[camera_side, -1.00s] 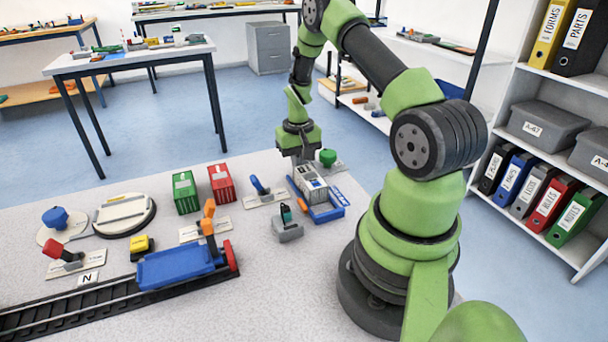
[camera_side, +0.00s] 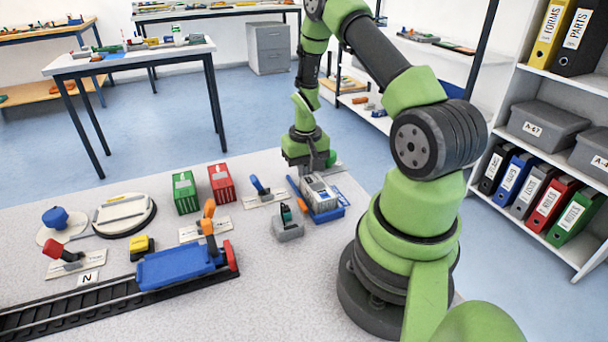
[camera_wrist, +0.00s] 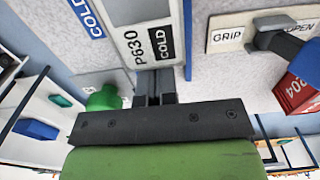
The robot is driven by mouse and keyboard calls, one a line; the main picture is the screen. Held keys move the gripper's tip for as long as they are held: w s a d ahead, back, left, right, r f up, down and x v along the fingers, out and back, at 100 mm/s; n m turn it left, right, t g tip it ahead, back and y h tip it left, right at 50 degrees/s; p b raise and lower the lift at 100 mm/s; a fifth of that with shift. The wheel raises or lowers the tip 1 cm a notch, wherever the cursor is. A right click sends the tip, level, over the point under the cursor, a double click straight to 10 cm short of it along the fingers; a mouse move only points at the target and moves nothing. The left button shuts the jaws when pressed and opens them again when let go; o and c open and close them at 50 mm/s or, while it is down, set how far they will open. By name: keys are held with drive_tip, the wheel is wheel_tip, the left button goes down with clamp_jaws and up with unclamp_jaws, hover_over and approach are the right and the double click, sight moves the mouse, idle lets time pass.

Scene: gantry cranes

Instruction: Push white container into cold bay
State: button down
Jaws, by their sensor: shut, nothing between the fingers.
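The white container (camera_side: 318,190) sits within the blue-edged cold bay (camera_side: 329,215), which is largely covered by it. In the wrist view the white container's (camera_wrist: 147,15) end is marked P630 COLD, and a blue COLD sign (camera_wrist: 87,16) lies beside it. My gripper (camera_side: 304,170) is shut and empty, low behind the container's far end. In the wrist view its fingers (camera_wrist: 154,88) meet the container's labelled end; whether they still touch cannot be told.
A green knob (camera_wrist: 104,98) stands close beside my fingers. A GRIP lever (camera_side: 260,187) and the red container (camera_side: 222,183) and green container (camera_side: 186,192) stand to the left. A small grey device (camera_side: 288,224) sits near the bay's left side.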

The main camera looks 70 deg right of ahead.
drive_tip(key=shift+s+a, duration=0.15)
drive_tip(key=shift+w+d, duration=0.45)
drive_tip(key=shift+r, duration=0.1)
wheel_tip(320, 180, up, 7)
idle(0.5)
